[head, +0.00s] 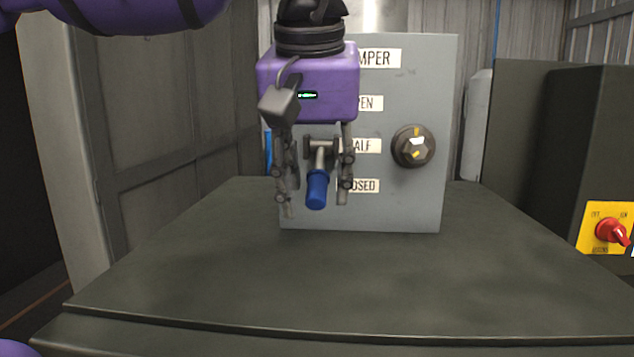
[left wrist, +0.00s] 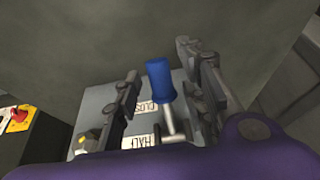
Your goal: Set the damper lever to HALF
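The damper panel (head: 425,205) is a grey upright plate with labels for OPEN, HALF and CLOSED, partly covered by my arm. The damper lever has a metal shaft and a blue grip (head: 317,190), which points out and down and appears level with the CLOSED label (head: 364,186). The HALF label (head: 366,146) is above that. My left gripper (head: 314,200) points down with a finger on each side of the lever, open, with gaps beside the grip. The left wrist view shows the blue grip (left wrist: 159,80) between the spread fingers (left wrist: 162,85). My right gripper is out of view.
A dark round knob (head: 413,147) sits on the panel right of the labels. A red rotary switch (head: 612,231) on a yellow plate is at the far right on a dark cabinet. The dark green top (head: 350,280) in front of the panel is clear.

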